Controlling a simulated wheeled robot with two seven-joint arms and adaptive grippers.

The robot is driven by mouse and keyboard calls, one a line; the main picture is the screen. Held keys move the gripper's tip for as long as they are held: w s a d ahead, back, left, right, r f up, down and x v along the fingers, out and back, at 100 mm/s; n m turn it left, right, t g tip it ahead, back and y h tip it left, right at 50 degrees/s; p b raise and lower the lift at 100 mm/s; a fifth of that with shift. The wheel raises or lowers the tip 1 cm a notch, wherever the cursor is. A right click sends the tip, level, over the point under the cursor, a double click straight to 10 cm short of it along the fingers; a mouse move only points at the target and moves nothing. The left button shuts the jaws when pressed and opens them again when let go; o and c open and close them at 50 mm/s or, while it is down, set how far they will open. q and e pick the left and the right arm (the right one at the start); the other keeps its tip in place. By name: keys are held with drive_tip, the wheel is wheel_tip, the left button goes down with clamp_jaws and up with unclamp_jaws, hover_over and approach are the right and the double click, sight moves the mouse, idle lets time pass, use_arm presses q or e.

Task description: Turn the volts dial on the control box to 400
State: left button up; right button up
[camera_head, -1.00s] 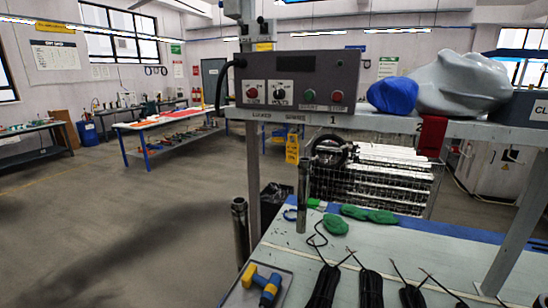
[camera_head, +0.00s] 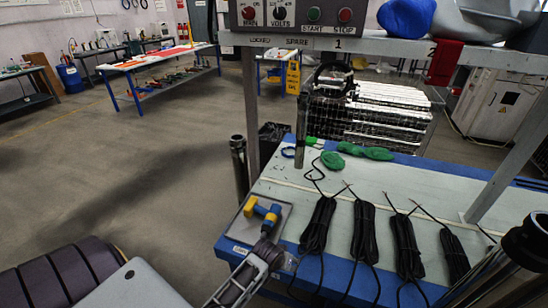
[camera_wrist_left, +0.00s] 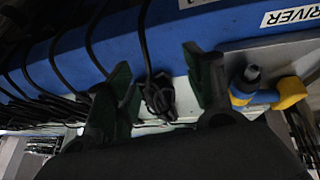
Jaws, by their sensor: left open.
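The grey control box (camera_head: 297,16) is at the top edge of the head view, on the shelf, with its upper part cut off. Its black volts dial (camera_head: 281,13) sits between a red knob (camera_head: 249,13) and the green start button (camera_head: 314,13). The dial's setting is too small to read. My left gripper (camera_head: 268,250) is low in the head view, by the bench's front edge, well below and apart from the box. In the left wrist view its two fingers (camera_wrist_left: 165,82) are spread with nothing held. My right gripper is not identifiable.
A blue and yellow driver (camera_head: 263,210) lies on a grey tray beside my left gripper. Several black cable bundles (camera_head: 365,235) lie on the bench. The shelf (camera_head: 400,46) and its post stand above it. A red cloth (camera_head: 444,63) hangs from the shelf.

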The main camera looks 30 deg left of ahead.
use_arm(q)
drive_tip(key=w+a+r+n+t, duration=0.3)
drive_tip(key=w+r+n, duration=0.25)
drive_tip(key=r, duration=0.65)
drive_tip(key=w+a+r+n+t+b, duration=0.1)
drive_tip(key=w+a+r+n+t, duration=0.25)
drive_tip(key=w+r, duration=0.6)
drive_tip(key=w+a+r+n+t, duration=0.2)
drive_tip(key=w+a+r+n, duration=0.25)
drive_tip(key=r, duration=1.05)
drive_tip(key=s+a+r+n+t+y, duration=0.1)
drive_tip(key=a+r+n+t, duration=0.1)
drive_tip(key=r+n, duration=0.4)
drive_tip(key=s+a+r+n+t+y, duration=0.1)
drive_tip(key=a+r+n+t, duration=0.2)
drive_tip(key=r, duration=1.3)
drive_tip(key=s+a+r+n+t+y, duration=0.1)
drive_tip(key=a+r+n, duration=0.4)
drive_tip(key=r+n, duration=0.5)
drive_tip(key=shift+s+a+r+t+y+b, duration=0.35)
drive_tip(key=shift+r+t+y+b, duration=0.15)
drive_tip(key=shift+r+t, duration=0.45)
drive_tip(key=shift+w, duration=0.1)
